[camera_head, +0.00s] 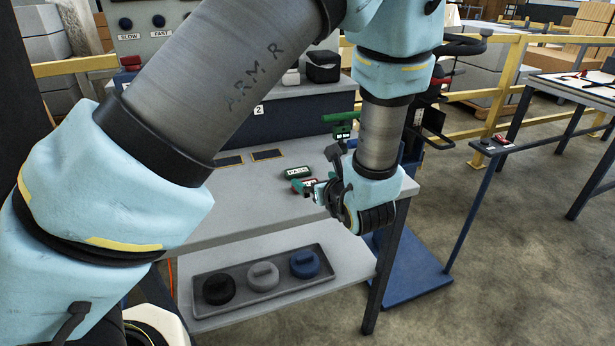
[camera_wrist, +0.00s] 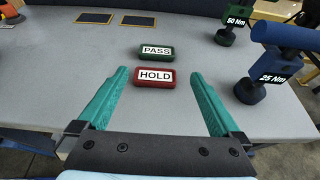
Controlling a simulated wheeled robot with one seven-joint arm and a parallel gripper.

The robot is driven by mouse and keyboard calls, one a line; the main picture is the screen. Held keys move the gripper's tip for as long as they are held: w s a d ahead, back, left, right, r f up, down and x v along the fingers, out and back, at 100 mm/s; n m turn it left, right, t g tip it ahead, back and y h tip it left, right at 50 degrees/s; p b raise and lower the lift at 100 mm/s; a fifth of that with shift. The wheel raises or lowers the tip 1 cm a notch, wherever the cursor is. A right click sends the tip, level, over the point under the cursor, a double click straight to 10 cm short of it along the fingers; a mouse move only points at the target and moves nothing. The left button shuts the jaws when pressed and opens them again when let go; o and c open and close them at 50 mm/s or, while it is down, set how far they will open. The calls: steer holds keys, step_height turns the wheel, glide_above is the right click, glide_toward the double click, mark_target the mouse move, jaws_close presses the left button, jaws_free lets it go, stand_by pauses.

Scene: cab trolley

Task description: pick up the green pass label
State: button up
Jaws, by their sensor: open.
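The green pass label (camera_wrist: 156,53) is a small block reading PASS, lying flat on the grey bench top. It also shows in the head view (camera_head: 298,172). The red hold label (camera_wrist: 154,76) lies just on the near side of it in the wrist view, with a narrow gap. In the head view the red label (camera_head: 306,185) is partly hidden by my gripper. My gripper (camera_wrist: 160,73) is open and empty. Its teal fingers stand left and right of the red label in the wrist view, and the green label is beyond the fingertips.
A green 50 Nm tool (camera_wrist: 236,20) and a blue 25 Nm tool (camera_wrist: 268,68) stand to the right. Two dark panels (camera_head: 267,154) lie on the bench (camera_head: 250,205). A tray (camera_head: 283,288) with three round pieces is on the lower shelf. Bench left of the labels is clear.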

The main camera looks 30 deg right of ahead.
mark_target(299, 172)
steer(key=x, duration=0.4)
steer(key=shift+p, duration=0.35)
steer(key=p+x, duration=0.1)
steer(key=x, duration=0.3)
steer(key=shift+w+a+p, duration=0.2)
steer(key=shift+a+p, duration=0.05)
steer(key=shift+p, duration=0.15)
steer(key=shift+w+f, duration=0.35)
steer(key=shift+w, duration=0.15)
steer(key=c, duration=1.1)
steer(key=shift+o, duration=0.2)
steer(key=shift+r, duration=0.15)
